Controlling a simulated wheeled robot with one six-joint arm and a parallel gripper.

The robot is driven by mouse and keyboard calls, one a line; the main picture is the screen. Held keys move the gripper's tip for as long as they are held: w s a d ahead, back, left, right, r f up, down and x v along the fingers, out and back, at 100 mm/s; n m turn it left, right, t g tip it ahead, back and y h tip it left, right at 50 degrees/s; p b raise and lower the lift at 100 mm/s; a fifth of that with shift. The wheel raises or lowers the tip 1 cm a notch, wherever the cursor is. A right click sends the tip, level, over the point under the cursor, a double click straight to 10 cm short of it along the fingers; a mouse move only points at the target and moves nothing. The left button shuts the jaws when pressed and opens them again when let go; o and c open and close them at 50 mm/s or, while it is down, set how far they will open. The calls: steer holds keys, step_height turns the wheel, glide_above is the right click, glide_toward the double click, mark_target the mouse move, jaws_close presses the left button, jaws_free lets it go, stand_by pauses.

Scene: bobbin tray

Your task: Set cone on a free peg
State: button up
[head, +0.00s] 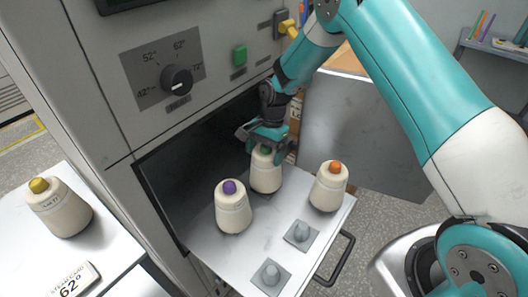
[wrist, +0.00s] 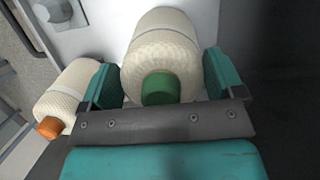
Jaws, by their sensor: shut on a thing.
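My gripper (head: 266,142) points down at the back of the pulled-out tray (head: 322,262) and is shut on the cream cone with a green tip (head: 265,175). In the wrist view this green-tipped cone (wrist: 165,50) sits between my two fingers (wrist: 163,85). It is upright at the tray's back; its peg is hidden. A purple-tipped cone (head: 233,208) and an orange-tipped cone (head: 329,187) stand on the tray beside it. Two bare pegs show at the front, one at the right (head: 301,231) and one nearer (head: 270,272).
A yellow-tipped cone (head: 61,210) stands on a white side table (head: 118,262) at the left, near a 62° card (head: 75,283). The cabinet's dial (head: 177,80) is above the dark opening. A black handle (head: 340,258) edges the tray.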

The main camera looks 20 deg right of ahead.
steer(key=shift+f+b, duration=0.55)
steer(key=shift+f, duration=0.4)
steer(key=o, duration=1.2)
steer(key=b+v, duration=0.1)
steer(key=v, duration=1.1)
steer(key=shift+b, duration=0.35)
steer(key=shift+r, duration=0.1)
